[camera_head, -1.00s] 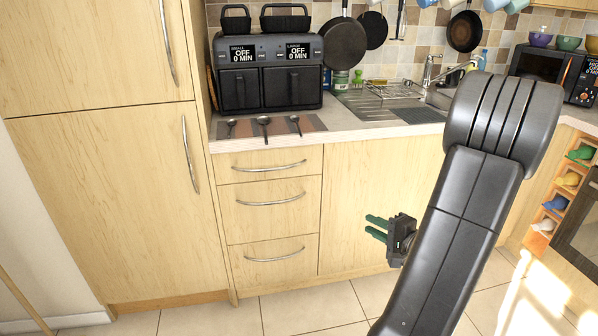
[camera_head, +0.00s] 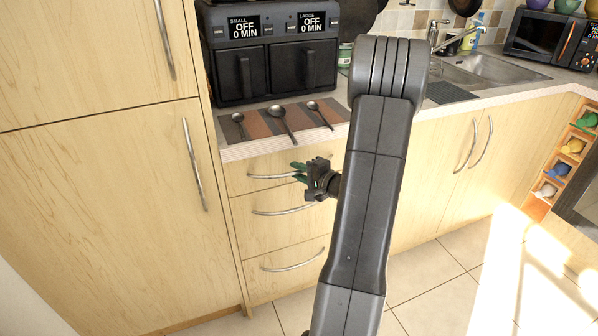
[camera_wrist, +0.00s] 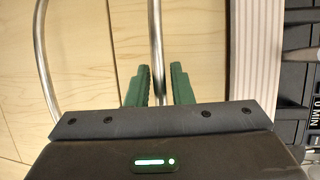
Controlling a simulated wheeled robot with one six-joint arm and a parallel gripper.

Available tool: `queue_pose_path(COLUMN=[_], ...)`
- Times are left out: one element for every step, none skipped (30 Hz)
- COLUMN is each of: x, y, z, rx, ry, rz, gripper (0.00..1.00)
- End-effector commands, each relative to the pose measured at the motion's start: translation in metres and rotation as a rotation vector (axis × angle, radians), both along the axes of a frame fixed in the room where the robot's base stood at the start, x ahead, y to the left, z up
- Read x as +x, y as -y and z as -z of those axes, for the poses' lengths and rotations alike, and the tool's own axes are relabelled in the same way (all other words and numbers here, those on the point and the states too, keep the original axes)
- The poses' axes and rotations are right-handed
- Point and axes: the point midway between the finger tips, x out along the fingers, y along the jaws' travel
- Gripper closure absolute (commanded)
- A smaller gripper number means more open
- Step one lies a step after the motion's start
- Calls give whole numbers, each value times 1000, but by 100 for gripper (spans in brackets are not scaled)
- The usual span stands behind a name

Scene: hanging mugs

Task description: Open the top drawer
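The top drawer (camera_head: 238,186) is a pale wooden front under the counter, shut, with a curved metal handle (camera_head: 264,177). My gripper (camera_head: 299,172) is at the right part of that handle, partly hiding it. In the wrist view, the handle (camera_wrist: 155,40) runs between the two green fingers of my gripper (camera_wrist: 160,80). The fingers stand apart, one on each side of the bar, with small gaps visible. The handle's right end is hidden behind my gripper and arm in the head view.
Two lower drawers with handles (camera_head: 293,262) sit below. The countertop edge (camera_wrist: 252,60) is close beside the fingers in the wrist view. Spoons (camera_head: 282,124) lie on a striped mat above, before a black double air fryer (camera_head: 268,70). The tiled floor (camera_head: 425,270) is clear.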

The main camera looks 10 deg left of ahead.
Motion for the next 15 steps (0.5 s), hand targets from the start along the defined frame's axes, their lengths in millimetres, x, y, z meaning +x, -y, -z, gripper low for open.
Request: queue_pose_path(x=[0, 0, 0, 0, 0, 0, 0, 0, 0, 0, 0, 0, 0, 0, 0], y=[-1, -1, -1, -1, -1, -1, -1, -1, -1, -1, 0, 0, 0, 0, 0], z=[0, 0, 0, 0, 0, 0, 0, 0, 0, 0, 0, 0, 0, 0, 0], rx=[0, 0, 0, 0, 0, 0, 0, 0, 0, 0, 0, 0, 0, 0, 0], ry=[0, 0, 0, 0, 0, 0, 0, 0, 0, 0, 0, 0, 0, 0, 0], rz=[0, 0, 0, 0, 0, 0, 0, 0, 0, 0, 0, 0, -1, -1, 0], gripper=[80, 80, 80, 80, 80, 80, 82, 88, 96, 100, 100, 100, 100, 100, 100])
